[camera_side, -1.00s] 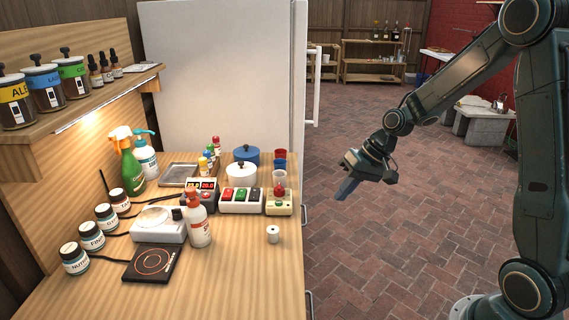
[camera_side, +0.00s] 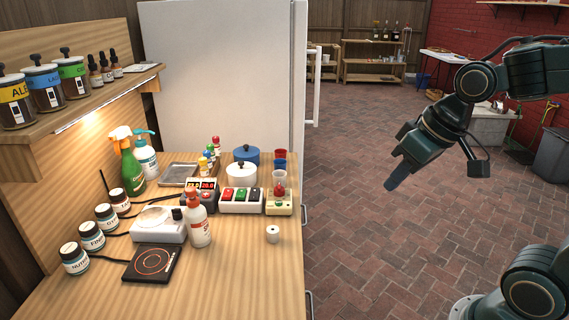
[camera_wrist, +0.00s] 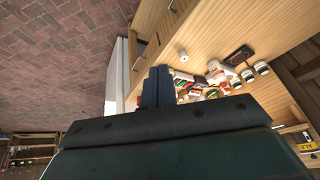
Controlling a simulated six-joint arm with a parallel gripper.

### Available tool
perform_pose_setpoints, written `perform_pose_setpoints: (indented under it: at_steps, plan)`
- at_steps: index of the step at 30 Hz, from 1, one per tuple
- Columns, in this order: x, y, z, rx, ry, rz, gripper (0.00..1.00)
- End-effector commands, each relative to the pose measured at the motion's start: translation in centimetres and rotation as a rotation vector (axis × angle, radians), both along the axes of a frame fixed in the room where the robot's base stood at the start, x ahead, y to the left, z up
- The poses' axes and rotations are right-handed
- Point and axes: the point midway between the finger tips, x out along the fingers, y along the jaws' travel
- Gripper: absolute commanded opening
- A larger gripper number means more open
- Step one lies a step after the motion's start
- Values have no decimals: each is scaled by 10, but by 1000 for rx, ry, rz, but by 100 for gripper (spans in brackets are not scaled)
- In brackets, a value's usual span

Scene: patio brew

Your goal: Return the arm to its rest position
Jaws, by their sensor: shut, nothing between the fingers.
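My gripper (camera_side: 398,180) is shut and empty. In the side view it hangs over the brick floor to the right of the wooden bench (camera_side: 250,285), clear of everything and tilted downward to the left. In the wrist view its blue fingers (camera_wrist: 156,88) are together, with the bench (camera_wrist: 215,25) beyond them. The rest of my arm folds at the right edge of the side view and partly leaves the picture.
The bench holds a small white cylinder (camera_side: 272,234), a hot plate (camera_side: 153,263), a spray bottle (camera_side: 131,165), a white pot (camera_side: 241,174) and several jars. A white fridge (camera_side: 220,75) stands behind. The brick floor (camera_side: 370,240) around my gripper is clear. A grey bin (camera_side: 553,155) stands far right.

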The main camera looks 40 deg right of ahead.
Motion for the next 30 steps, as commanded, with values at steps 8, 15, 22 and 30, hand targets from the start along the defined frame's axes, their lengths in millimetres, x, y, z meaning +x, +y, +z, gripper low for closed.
perform_pose_setpoints:
  at_steps: [8,15,22,30]
  plan:
    - [-49,5,14,-54,-50,24,0]
    - [-71,4,16,-71,-69,27,0]
    - [-74,4,15,-74,-70,28,0]
    - [-68,4,18,-76,-68,38,45]
